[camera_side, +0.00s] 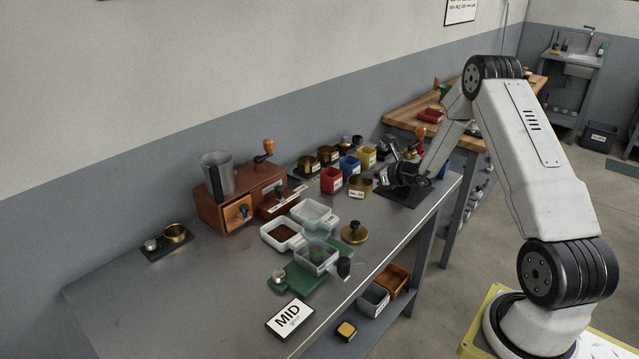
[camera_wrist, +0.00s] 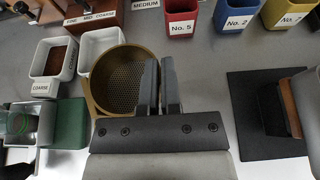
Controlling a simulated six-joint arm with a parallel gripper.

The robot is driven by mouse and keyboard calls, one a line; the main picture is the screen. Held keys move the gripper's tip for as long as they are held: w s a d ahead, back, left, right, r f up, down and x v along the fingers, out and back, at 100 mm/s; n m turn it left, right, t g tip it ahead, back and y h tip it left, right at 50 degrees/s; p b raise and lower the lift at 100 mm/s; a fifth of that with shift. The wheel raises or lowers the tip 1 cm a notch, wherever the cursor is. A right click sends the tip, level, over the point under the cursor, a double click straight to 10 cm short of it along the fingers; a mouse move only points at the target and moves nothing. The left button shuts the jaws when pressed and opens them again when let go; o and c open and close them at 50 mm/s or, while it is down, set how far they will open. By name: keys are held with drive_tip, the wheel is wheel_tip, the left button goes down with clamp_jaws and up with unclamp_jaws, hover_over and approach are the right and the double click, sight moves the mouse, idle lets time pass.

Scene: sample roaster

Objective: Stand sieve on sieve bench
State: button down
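The brass sieve (camera_wrist: 117,80) is round with a mesh floor, and it lies open side up in the wrist view. In the side view the brass vessel (camera_side: 360,188) with a white label, just left of my gripper, appears to be this sieve. My gripper's fingers (camera_wrist: 160,88) are close together at the sieve's right rim, one seemingly inside and one outside, so they look shut on its wall. The fingers hide the pinched spot. I cannot tell whether the sieve touches the bench top. I cannot tell for sure which fixture is the sieve bench; a green stand (camera_side: 291,282) stands front left.
A brass lid (camera_side: 355,233) lies near the sieve. White trays (camera_side: 281,234) stand left of it. Red (camera_side: 331,180), blue (camera_side: 350,166) and yellow (camera_side: 366,156) bins stand behind. A dark mat (camera_wrist: 262,145) lies right. A wooden grinder (camera_side: 236,200) stands further left.

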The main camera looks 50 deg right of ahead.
drive_tip(key=shift+w+d+f, duration=0.3)
drive_tip(key=shift+w+f, duration=0.3)
drive_tip(key=shift+f, duration=0.25)
drive_tip(key=shift+w+d+f, duration=0.35)
drive_tip(key=shift+w+f, duration=0.25)
drive_tip(key=shift+f, duration=0.2)
drive_tip(key=shift+w+d+f, duration=0.3)
drive_tip(key=shift+w+f, duration=0.3)
drive_tip(key=shift+f, duration=0.25)
drive_tip(key=shift+w+d+f, duration=0.1)
drive_tip(key=shift+w+f, duration=0.15)
drive_tip(key=shift+f, duration=1.6)
drive_tip(key=c, duration=0.8)
unclamp_jaws()
drive_tip(key=shift+f, duration=0.1)
drive_tip(key=shift+s, duration=0.1)
